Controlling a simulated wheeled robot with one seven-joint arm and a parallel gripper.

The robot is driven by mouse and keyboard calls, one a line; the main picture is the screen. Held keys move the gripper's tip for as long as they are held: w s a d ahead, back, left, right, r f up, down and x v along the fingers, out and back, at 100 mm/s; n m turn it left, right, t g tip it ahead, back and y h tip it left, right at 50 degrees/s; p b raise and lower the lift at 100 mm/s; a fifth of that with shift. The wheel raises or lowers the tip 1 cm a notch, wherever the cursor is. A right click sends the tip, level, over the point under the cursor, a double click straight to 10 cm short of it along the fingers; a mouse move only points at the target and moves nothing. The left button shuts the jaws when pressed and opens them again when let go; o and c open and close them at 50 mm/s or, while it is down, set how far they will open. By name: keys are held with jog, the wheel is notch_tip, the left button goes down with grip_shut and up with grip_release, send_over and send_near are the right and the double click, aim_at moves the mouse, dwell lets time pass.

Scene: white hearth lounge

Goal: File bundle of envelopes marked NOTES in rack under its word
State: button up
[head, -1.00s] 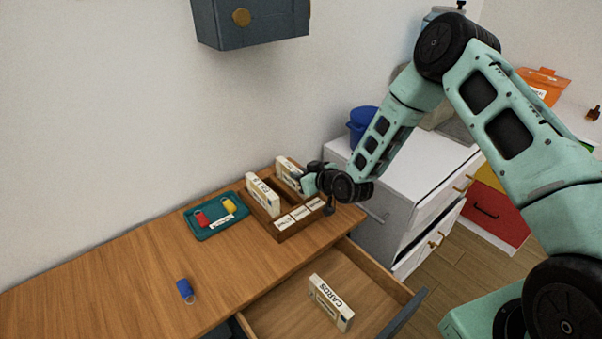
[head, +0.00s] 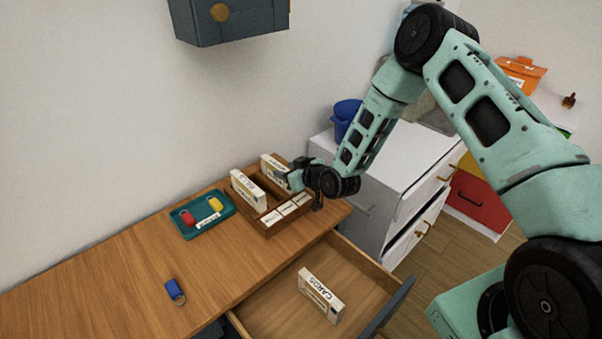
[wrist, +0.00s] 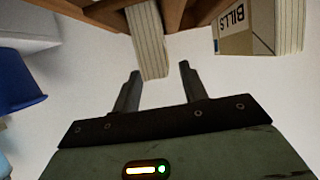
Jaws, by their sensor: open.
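The wooden rack (head: 268,232) stands at the right end of the desk, with three word cards along its front. A bundle marked BILLS (head: 247,191) stands in its left part; it also shows in the wrist view (wrist: 236,36). Another cream bundle (head: 272,166) stands at the rack's back right; its word cannot be read. In the wrist view this bundle (wrist: 149,42) shows its striped edge just ahead of my fingertips. My gripper (wrist: 158,73) is open and empty, beside that bundle's end. In the head view my gripper (head: 289,178) partly hides the rack's right side.
A bundle marked CARDS (head: 321,296) lies in the open drawer (head: 275,314). A teal tray (head: 186,234) with red and yellow tags sits left of the rack. A blue tag (head: 175,291) lies on the desk. A white cabinet (head: 385,170) with a blue bucket (head: 345,117) stands right.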

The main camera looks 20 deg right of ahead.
jog(key=b+v, duration=0.2)
jog(key=v, duration=0.9)
jog(key=s+a+r+n+g+h, duration=0.1)
jog(key=s+a+r+g, duration=0.3)
jog(key=s+a, duration=0.15)
jog(key=s+a+r+n+g, duration=0.2)
jog(key=s+a+r+g, duration=0.1)
jog(key=s+a, duration=0.3)
jog(key=s+r+g+h, duration=0.1)
jog(key=s+r, duration=0.3)
jog(key=s, duration=0.6)
jog(key=s+d+r+g+h, duration=0.1)
jog(key=s+r+g+h, duration=0.1)
jog(key=s, duration=0.9)
jog(key=r+g, duration=0.1)
jog(key=g, duration=0.1)
jog(key=shift+s+r+g, duration=0.25)
jog(key=shift+r+g, duration=0.05)
jog(key=shift+r, duration=0.1)
